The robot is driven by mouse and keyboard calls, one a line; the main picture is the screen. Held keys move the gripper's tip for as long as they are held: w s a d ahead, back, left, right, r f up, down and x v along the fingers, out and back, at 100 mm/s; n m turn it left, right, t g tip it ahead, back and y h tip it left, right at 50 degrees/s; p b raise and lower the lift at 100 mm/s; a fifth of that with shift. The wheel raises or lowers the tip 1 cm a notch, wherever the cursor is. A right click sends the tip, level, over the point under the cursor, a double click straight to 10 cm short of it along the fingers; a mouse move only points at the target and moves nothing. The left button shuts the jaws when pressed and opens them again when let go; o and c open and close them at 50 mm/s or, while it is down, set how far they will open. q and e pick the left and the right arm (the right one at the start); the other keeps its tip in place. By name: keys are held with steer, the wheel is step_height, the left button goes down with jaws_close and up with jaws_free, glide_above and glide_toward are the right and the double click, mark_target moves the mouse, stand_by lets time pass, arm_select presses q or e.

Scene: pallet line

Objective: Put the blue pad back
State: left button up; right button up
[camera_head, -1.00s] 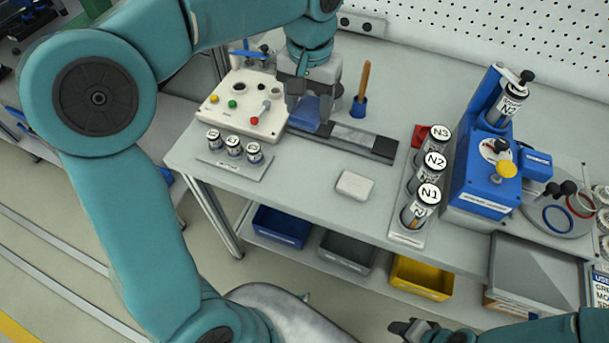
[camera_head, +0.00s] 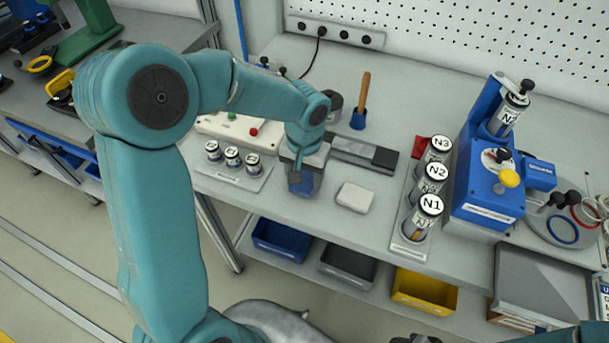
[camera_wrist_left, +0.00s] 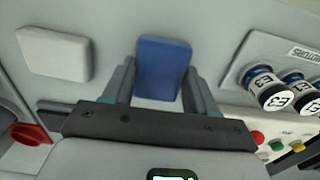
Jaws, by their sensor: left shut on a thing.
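The blue pad (camera_head: 304,184) is between the fingers of my left gripper (camera_head: 302,178), over the bench in front of the control box. In the left wrist view the blue pad (camera_wrist_left: 162,68) stands out between the two grey fingers (camera_wrist_left: 162,88), which are shut on it. I cannot tell whether its lower edge touches the bench. A dark strip holder with a grey plate (camera_head: 350,148) lies behind and to the right of my left gripper; its left end is hidden by my arm. Only a dark sliver of my right gripper (camera_head: 415,340) shows at the bottom edge.
A white block (camera_head: 355,197) lies just right of the pad. Several small labelled jars (camera_head: 232,157) stand on a plate to the left. Tall N1 to N3 cylinders (camera_head: 431,178) stand farther right.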

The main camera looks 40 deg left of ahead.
mark_target(305, 178)
arm_select(q)
steer(key=shift+w+f, duration=0.15)
steer(key=shift+f, duration=0.3)
steer(key=shift+f, duration=0.1)
steer(key=o, duration=1.1)
steer(key=shift+r, duration=0.35)
step_height(305, 178, up, 12)
steer(key=shift+f+p, duration=0.15)
steer(key=shift+p, duration=0.15)
